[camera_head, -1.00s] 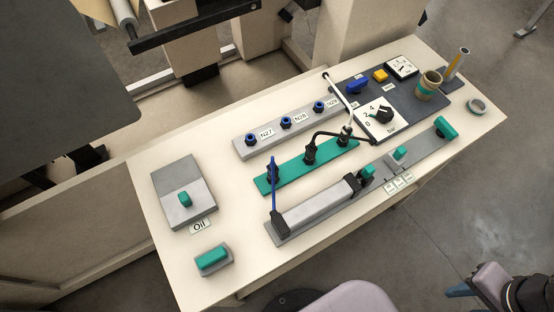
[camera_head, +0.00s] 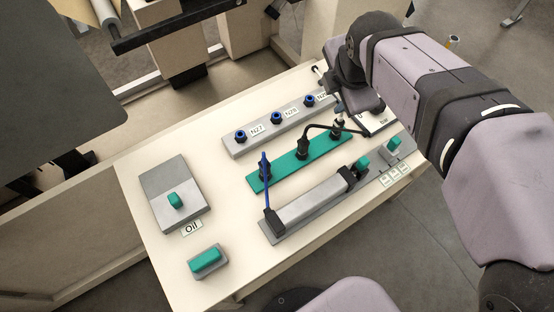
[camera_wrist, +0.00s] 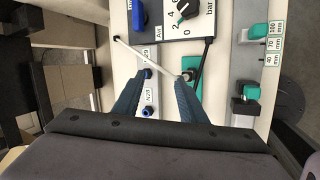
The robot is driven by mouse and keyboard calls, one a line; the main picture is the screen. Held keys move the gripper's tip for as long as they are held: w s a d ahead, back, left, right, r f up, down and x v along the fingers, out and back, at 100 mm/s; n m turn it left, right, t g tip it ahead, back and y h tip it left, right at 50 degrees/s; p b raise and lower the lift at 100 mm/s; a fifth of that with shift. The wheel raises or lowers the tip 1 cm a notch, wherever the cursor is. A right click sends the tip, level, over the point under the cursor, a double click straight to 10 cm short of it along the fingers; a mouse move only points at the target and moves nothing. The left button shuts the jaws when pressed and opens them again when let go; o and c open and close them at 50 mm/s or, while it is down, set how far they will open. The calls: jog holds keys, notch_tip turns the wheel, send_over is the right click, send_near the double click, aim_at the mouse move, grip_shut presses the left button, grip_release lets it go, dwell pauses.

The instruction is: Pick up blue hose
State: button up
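The blue hose (camera_head: 265,182) is a thin tube on the left side of the bench. It runs from a dark fitting at the left end of the green strip (camera_head: 320,153) to a black fitting by the grey cylinder block (camera_head: 313,200). It does not show in the wrist view. My gripper (camera_wrist: 163,77) is open with a gap between its dark blue fingers. It hangs over the right end of the green strip, right of the blue hose and apart from it. In the head view, the arm hides part of my gripper (camera_head: 338,104).
A white hose (camera_wrist: 150,58) passes near my fingertips. A black hose (camera_head: 321,128) joins fittings on the green strip. A grey rail (camera_head: 256,147) with blue ports lies behind it. An oil box (camera_head: 170,181) and green button (camera_head: 205,259) are at left. Bare bench lies between.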

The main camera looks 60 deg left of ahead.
jog(key=s+n+g+h+p, duration=0.2)
jog(key=s+n, duration=0.1)
jog(key=s, duration=0.8)
jog(key=n+g+h+p, duration=0.1)
jog(key=n+h, duration=0.1)
send_over(264, 159)
jog(key=shift+w+a+r, duration=0.3)
jog(key=shift+w+r, duration=0.05)
jog(key=shift+w, duration=0.05)
jog(key=shift+s+d+n, duration=0.2)
jog(key=shift+s+n, duration=0.1)
jog(key=shift+s, duration=0.05)
jog(key=shift+d+f+p, duration=0.1)
jog(key=shift+f+p, duration=0.4)
jog(key=shift+f, duration=3.2)
jog(key=shift+c, duration=0.3)
grip_shut()
